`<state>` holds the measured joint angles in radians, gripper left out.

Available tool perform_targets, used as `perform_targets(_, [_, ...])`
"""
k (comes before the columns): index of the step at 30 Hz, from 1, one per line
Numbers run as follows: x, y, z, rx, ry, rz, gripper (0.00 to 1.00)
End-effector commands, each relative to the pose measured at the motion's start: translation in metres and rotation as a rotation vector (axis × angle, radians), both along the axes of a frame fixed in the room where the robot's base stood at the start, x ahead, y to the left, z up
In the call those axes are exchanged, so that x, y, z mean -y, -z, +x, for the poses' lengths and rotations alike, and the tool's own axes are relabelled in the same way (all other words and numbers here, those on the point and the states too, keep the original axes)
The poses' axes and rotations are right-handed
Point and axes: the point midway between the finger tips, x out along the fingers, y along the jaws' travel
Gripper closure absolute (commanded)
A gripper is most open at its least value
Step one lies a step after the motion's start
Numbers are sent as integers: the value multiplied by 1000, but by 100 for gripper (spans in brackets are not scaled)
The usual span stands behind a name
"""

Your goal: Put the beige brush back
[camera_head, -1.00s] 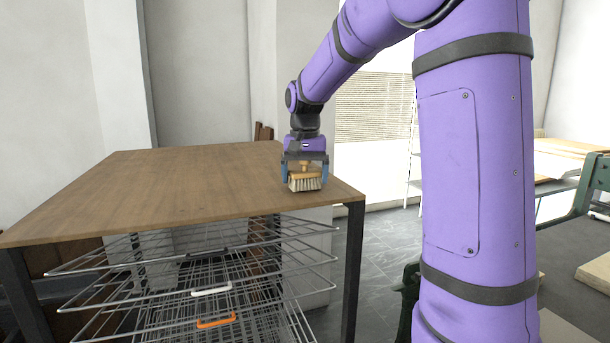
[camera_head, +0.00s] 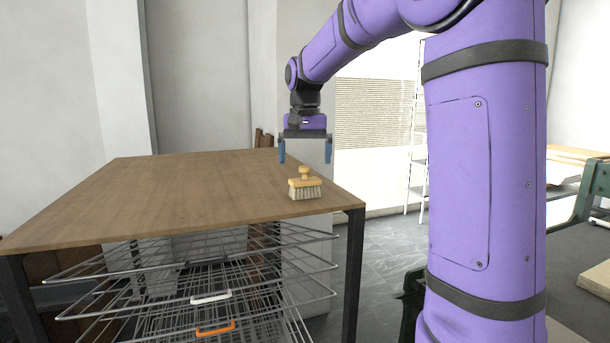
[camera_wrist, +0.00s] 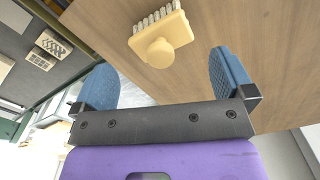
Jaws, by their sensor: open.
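The beige brush (camera_head: 305,187) stands upright on the wooden tabletop (camera_head: 180,190), bristles down and knob up, near the table's right front corner. It also shows in the wrist view (camera_wrist: 160,38), beyond my fingertips. My gripper (camera_head: 305,160) is open and empty above the brush, its two blue fingers apart. In the wrist view the fingers (camera_wrist: 165,80) are spread wide and touch nothing.
Under the tabletop are several wire racks (camera_head: 200,270) with a white handle (camera_head: 211,296) and an orange handle (camera_head: 216,328). The tabletop left of the brush is bare. A green-framed bench (camera_head: 585,190) stands at the right.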

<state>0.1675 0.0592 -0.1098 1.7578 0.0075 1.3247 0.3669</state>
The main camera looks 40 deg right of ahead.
Motion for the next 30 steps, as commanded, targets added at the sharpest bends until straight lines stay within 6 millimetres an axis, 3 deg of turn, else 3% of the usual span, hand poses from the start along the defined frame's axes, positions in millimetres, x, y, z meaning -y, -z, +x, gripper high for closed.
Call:
perform_targets(7, [0, -41, 0, 2, 0, 0, 0])
perform_targets(13, [-2, -54, -3, 5, -6, 0, 0])
perform_targets(16, [-11, -56, -15, 26, -34, -2, 0])
perform_targets(23, [-51, -49, -81, 135, -187, -19, 0])
perform_targets(30, [-91, -21, -158, 262, -368, -57, 0])
